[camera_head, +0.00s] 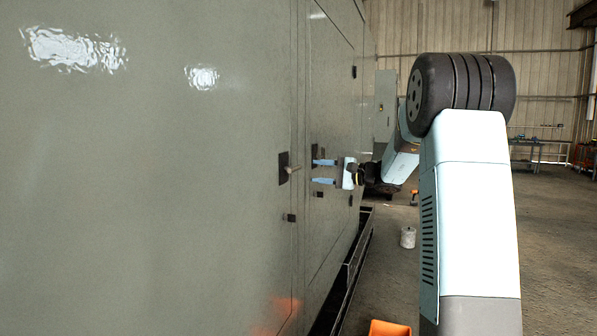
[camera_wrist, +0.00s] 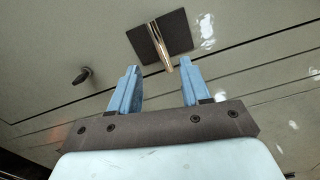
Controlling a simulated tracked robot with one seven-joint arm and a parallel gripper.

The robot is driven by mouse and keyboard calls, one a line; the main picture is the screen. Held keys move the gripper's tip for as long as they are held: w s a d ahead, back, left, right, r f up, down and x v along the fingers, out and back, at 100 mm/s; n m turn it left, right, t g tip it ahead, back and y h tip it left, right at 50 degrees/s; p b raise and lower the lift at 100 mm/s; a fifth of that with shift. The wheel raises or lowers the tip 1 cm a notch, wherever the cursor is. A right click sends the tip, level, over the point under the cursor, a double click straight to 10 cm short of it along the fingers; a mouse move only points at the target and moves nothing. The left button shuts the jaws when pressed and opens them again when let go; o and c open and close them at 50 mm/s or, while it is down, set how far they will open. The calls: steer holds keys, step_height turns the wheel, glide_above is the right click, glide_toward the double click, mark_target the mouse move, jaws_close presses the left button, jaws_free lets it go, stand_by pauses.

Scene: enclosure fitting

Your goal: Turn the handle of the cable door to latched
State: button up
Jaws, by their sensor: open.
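The enclosure's grey-green wall (camera_head: 150,200) fills the left of the head view, with door seams near its far part. A light metal handle (camera_head: 292,169) stands out from a dark square plate (camera_head: 283,174) on it. My gripper (camera_head: 314,172) is open and empty close to the wall, its two blue fingers pointing toward it, one above the other. In the wrist view a bar-like handle (camera_wrist: 159,46) on a dark plate (camera_wrist: 176,30) lies just ahead of my gripper (camera_wrist: 160,63), roughly between the fingertips, with no visible contact. I cannot tell which door each handle belongs to.
A dark knob (camera_wrist: 83,76) sits on the panel left of the fingers in the wrist view. A dark ledge (camera_head: 352,262) runs along the wall's foot. A pale bucket (camera_head: 408,237) and an orange object (camera_head: 389,328) stand on the floor. The floor to the right is largely free.

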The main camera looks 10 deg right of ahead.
mark_target(297, 169)
steer(key=x, duration=0.8)
